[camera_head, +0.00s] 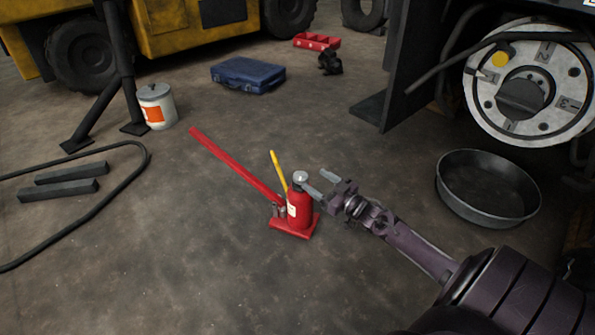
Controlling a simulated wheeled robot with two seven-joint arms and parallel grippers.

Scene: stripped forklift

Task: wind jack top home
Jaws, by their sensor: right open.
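A red bottle jack (300,210) stands upright on the concrete floor near the middle of the view. Its silver round top (300,177) sits on the red body. A long red handle (235,164) slants up to the left from the jack's base, and a thin yellow rod (279,171) rises beside the body. My right gripper (320,183) reaches in from the lower right. Its two fingers are apart, with the tips just right of the jack top; I cannot tell whether the nearer finger touches it. My left gripper is not in view.
A black round pan (488,187) lies at right below a wheel hub (535,85). A blue case (248,75), a red tray (316,41) and a white bucket (157,106) stand farther back. Dark bars (60,190) and a hose lie at left. The floor in front of the jack is clear.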

